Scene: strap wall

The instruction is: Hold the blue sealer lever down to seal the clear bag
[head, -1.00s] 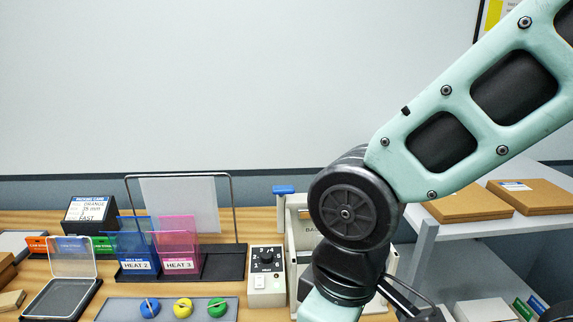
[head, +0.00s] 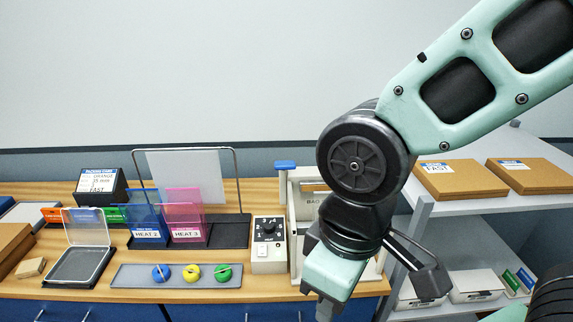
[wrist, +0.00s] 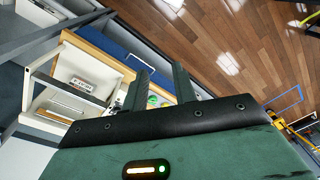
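The blue sealer lever (head: 285,164) sticks up at the left end of a pale sealer frame (head: 295,225), behind and to the right of a dial box (head: 268,245). My arm hides much of the frame's right part. I cannot make out a clear bag. My gripper (head: 325,312) is at the bottom of the head view, low and in front of the sealer, apart from the lever; its fingertips are cut off there. In the wrist view my gripper's two fingers (wrist: 163,85) stand apart with nothing held between them.
A tray with blue, yellow and green knobs (head: 178,276), blue and pink HEAT holders (head: 183,225) and a clear-lidded case (head: 80,262) stand left of the dial box. A shelf with brown boxes (head: 450,180) stands right.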

